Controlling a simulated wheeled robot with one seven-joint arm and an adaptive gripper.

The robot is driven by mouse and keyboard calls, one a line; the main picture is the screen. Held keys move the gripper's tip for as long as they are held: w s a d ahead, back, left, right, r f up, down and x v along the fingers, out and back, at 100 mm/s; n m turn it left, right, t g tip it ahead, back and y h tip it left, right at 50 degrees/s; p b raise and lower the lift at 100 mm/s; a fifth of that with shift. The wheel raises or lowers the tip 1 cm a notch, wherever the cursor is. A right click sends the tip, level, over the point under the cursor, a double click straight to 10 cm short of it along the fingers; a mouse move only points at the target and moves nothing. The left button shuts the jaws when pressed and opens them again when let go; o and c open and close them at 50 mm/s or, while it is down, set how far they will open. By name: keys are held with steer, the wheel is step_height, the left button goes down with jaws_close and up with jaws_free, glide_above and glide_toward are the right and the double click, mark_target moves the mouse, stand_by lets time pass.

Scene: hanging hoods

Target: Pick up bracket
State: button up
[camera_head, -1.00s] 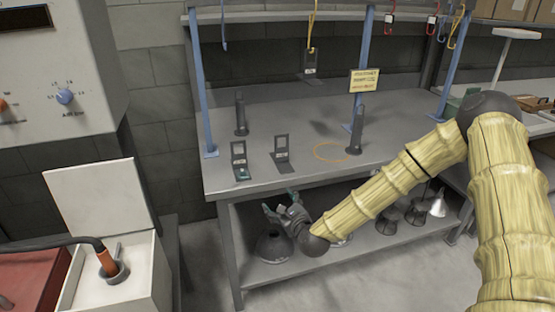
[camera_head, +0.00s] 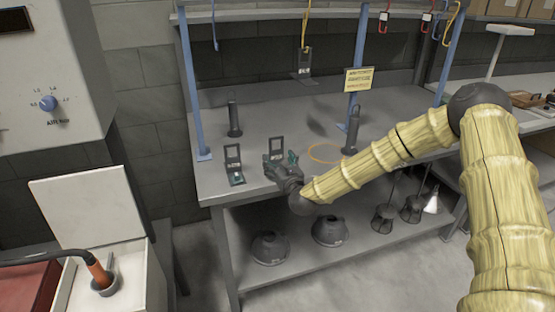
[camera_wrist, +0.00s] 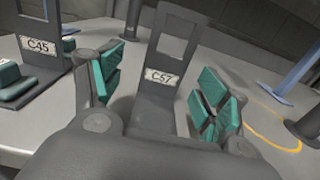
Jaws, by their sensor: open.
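A dark bracket labelled C57 (camera_wrist: 165,88) stands upright between the spread green-padded fingers of my gripper (camera_wrist: 160,98) in the wrist view, with a gap visible on the right side. In the head view this bracket (camera_head: 277,143) stands near the bench's front edge, its lower part hidden by my open gripper (camera_head: 281,160). A second bracket, labelled C45 (camera_wrist: 38,47), stands to the left with a green block on its foot; it also shows in the head view (camera_head: 233,155). A third bracket (camera_head: 304,60) hangs from a yellow strap at the back.
The grey workbench (camera_head: 215,183) has dark posts (camera_head: 234,120) and (camera_head: 352,132), and an orange ring (camera_head: 325,153) right of my gripper. Blue uprights (camera_head: 190,90) frame it. Hoods (camera_head: 270,248) sit on the lower shelf. A yellow sign (camera_head: 359,80) hangs above.

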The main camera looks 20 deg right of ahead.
mark_target(277, 151)
steer(key=shift+w+d+r+p, duration=0.15)
steer(key=shift+w+p, duration=0.25)
steer(key=shift+w, duration=0.85)
steer(key=shift+w+d+f+p, duration=0.1)
steer(key=shift+w+p, duration=0.25)
steer(key=shift+w, duration=0.85)
steer(key=shift+r, duration=0.1)
steer(key=c, duration=1.5)
steer(key=shift+r, duration=0.15)
steer(key=shift+r, duration=0.25)
step_height(277, 151, up, 2)
steer(key=shift+d+r+b, duration=0.1)
steer(key=shift+r+b, duration=0.1)
steer(key=shift+b, duration=0.45)
steer(key=s+d+b, duration=0.1)
steer(key=s+d, duration=0.1)
steer(key=s, duration=0.2)
steer(key=s+d+r, duration=0.1)
steer(key=s+d, duration=0.2)
steer(key=s, duration=0.2)
steer(key=s+d+r+b, duration=0.1)
steer(key=s+d, duration=0.2)
steer(key=s, duration=0.1)
steer(key=shift+s+d+b, duration=0.1)
steer(key=shift+s+b, duration=0.2)
steer(key=shift+b, duration=0.05)
